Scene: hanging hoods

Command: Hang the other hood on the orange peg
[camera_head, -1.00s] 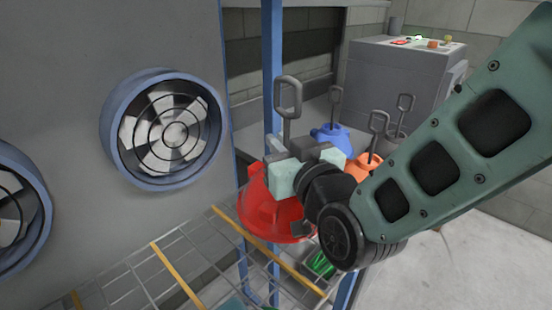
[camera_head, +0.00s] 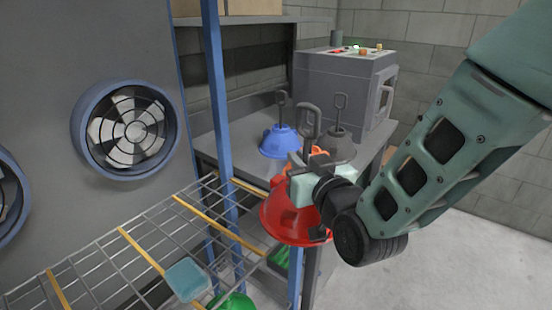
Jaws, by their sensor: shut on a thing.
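My gripper (camera_head: 308,176) is shut on a red hood (camera_head: 283,214), near the grey fitting at its top. A grey loop handle (camera_head: 310,120) rises above the jaws. The red hood hangs upright in the air in front of the workbench, beside the blue post. A blue hood (camera_head: 280,141) and a grey hood (camera_head: 337,147) stand on the bench. An orange hood (camera_head: 318,151) is mostly hidden behind my gripper. Yellow-orange bars (camera_head: 145,252) cross the wire rack. I cannot make out a separate orange peg.
The wire rack (camera_head: 88,262) fills the lower left, with a teal block (camera_head: 187,280) and a green object (camera_head: 236,301) near its front edge. A blue post (camera_head: 217,105) stands between rack and bench. A grey machine (camera_head: 335,90) sits on the workbench (camera_head: 237,146). Open floor lies right.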

